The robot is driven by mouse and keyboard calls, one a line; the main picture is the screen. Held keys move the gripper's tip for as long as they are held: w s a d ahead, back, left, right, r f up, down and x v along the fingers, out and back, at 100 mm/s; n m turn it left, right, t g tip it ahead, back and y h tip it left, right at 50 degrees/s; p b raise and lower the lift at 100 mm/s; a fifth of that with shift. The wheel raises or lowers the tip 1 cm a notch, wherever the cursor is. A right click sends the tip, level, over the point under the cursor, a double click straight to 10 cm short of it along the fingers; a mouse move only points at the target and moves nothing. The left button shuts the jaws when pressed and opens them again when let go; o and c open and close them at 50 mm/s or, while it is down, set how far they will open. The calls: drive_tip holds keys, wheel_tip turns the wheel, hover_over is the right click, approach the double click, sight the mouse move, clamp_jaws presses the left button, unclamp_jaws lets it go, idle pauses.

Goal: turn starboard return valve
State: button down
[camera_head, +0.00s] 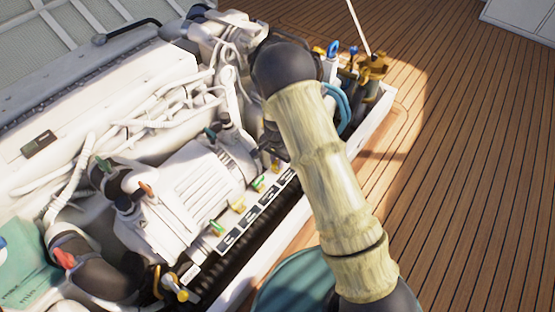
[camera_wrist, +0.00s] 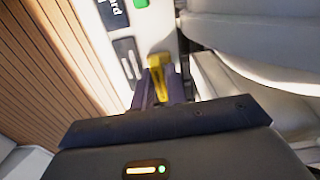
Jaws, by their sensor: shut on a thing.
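In the wrist view my gripper (camera_wrist: 160,84) is shut on a yellow valve handle (camera_wrist: 158,62), with one dark finger on each side of it. A dark label plate (camera_wrist: 127,58) lies beside this handle, its text too blurred to read. A green handle (camera_wrist: 141,3) and a label ending in "rd" (camera_wrist: 113,13) show at the top edge. In the head view my arm covers the gripper and the held handle. A row of small valve handles runs along the engine's near side, including a green one (camera_head: 216,227) and a yellow one (camera_head: 237,205).
The white engine (camera_head: 185,195) with hoses fills the left. Blue and brass fittings (camera_head: 372,66) stand at the hatch's far corner. A black ribbed hose (camera_head: 245,255) runs below the labels. Wooden deck (camera_head: 480,170) at right is clear.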

drive_tip(key=n+p, duration=0.4)
drive_tip(key=p, duration=0.1)
drive_tip(key=shift+r, duration=0.3)
drive_tip(key=n+p, duration=0.3)
drive_tip(key=shift+f+n+p, duration=0.1)
drive_tip(key=shift+n+p, duration=0.2)
drive_tip(key=shift+a+n+p, duration=0.1)
drive_tip(key=shift+n+p, duration=0.65)
drive_tip(key=shift+n, duration=0.25)
drive_tip(key=n+p, duration=0.2)
drive_tip(key=n, duration=0.2)
drive_tip(key=shift+s+p, duration=0.1)
drive_tip(key=shift+p, duration=0.3)
drive_tip(key=shift+f+n+p, duration=0.2)
drive_tip(key=shift+n+p, duration=0.5)
drive_tip(key=shift+n, duration=1.2)
drive_tip(key=c, duration=1.7)
unclamp_jaws()
